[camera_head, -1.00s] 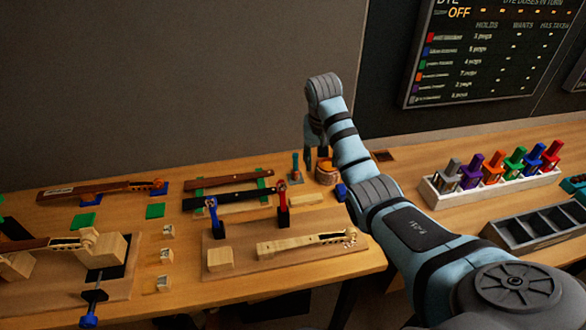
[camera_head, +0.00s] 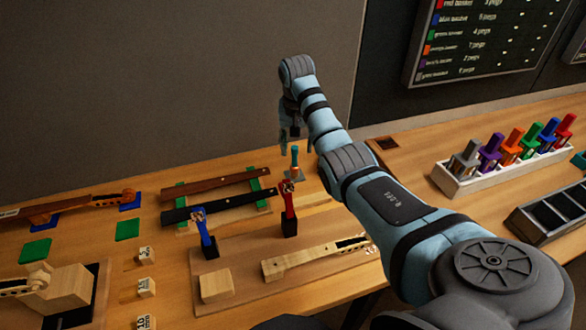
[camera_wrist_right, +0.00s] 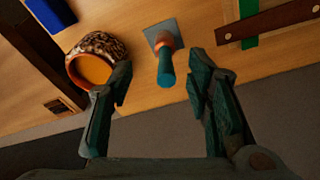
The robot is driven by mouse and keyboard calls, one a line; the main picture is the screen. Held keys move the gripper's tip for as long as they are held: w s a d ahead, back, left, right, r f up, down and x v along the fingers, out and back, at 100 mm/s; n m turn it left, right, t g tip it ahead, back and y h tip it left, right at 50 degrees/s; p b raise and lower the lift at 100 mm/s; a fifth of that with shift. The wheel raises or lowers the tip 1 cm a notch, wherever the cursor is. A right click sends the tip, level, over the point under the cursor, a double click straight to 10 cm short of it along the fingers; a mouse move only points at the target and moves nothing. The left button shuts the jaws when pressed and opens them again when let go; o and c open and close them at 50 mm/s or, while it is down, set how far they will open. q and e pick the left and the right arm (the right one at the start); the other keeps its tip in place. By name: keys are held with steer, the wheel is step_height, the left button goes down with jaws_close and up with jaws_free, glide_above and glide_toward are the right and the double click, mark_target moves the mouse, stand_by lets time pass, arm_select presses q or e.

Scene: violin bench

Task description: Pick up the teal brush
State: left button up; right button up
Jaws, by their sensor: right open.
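The teal brush (camera_head: 295,158) stands upright at the back of the bench, on a small grey square base. In the right wrist view the brush (camera_wrist_right: 166,68) points towards the camera, its teal handle between the fingers and a copper-coloured band below. My right gripper (camera_head: 290,130) is open and empty, above and close to the brush. In the wrist view the fingers (camera_wrist_right: 161,88) lie on either side of the handle with gaps. I cannot tell whether the tips are level with it. My left gripper is not in view.
A round pot (camera_wrist_right: 97,60) with an orange inside is close by the left finger in the wrist view. A dark fingerboard strip (camera_wrist_right: 275,20) lies to the right. Red (camera_head: 289,205) and blue (camera_head: 205,235) clamps stand in front. A peg rack (camera_head: 500,172) is at right.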

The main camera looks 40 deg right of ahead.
mark_target(296, 156)
steer(key=f, duration=0.3)
steer(key=f+b, duration=0.1)
steer(key=f, duration=0.1)
steer(key=shift+w+d, duration=0.35)
steer(key=shift+w, duration=0.05)
steer(key=shift+w+f, duration=0.2)
steer(key=shift+f, duration=0.15)
steer(key=f+b, duration=0.1)
steer(key=w+f+b, duration=0.1)
steer(key=b, duration=0.1)
steer(key=f+b, duration=0.1)
steer(key=f, duration=0.1)
steer(key=shift+w+d, duration=0.2)
steer(key=shift+d, duration=0.15)
steer(key=shift+r, duration=0.15)
jaws_close()
